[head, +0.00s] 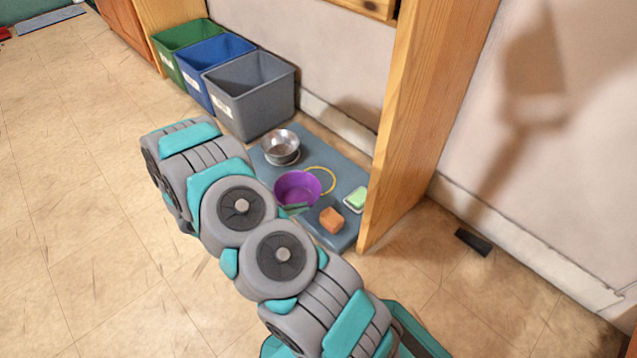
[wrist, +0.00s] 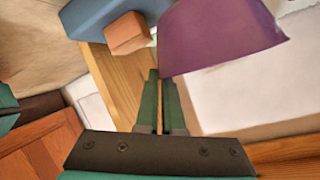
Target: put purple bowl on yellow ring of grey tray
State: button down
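The purple bowl (head: 296,187) is upright over the grey-blue tray (head: 343,232) in the head view. It partly covers the yellow ring (head: 332,178), whose right and far side shows. In the wrist view, the bowl (wrist: 220,35) is large at the upper right, and its rim edge sits at the fingertips. My gripper (wrist: 160,76) has its green fingers close together on that edge of the bowl. In the head view my arm hides most of the gripper. I cannot tell how high the bowl is above the tray.
A metal bowl (head: 281,146) stands at the tray's far end. An orange sponge (head: 332,220) and a green-topped block (head: 356,199) are near its front. A wooden panel (head: 421,125) rises along the right. Grey (head: 252,98), blue (head: 205,72) and green (head: 178,42) bins stand behind.

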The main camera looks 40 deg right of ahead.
aim_at(314, 178)
jog(key=w+d, duration=0.2)
jog(key=d, duration=0.2)
jog(key=w+d+f+b, duration=0.1)
jog(key=w+d, duration=0.1)
jog(key=d, duration=0.2)
jog(key=w+d, duration=0.2)
jog(key=d, duration=0.3)
jog(key=shift+w+f, duration=0.15)
jog(key=shift+f, duration=0.05)
jog(key=shift+f+b, duration=0.5)
jog(key=shift+f, duration=1.15)
jog(key=shift+f, duration=0.1)
jog(key=c, duration=1)
grip_release()
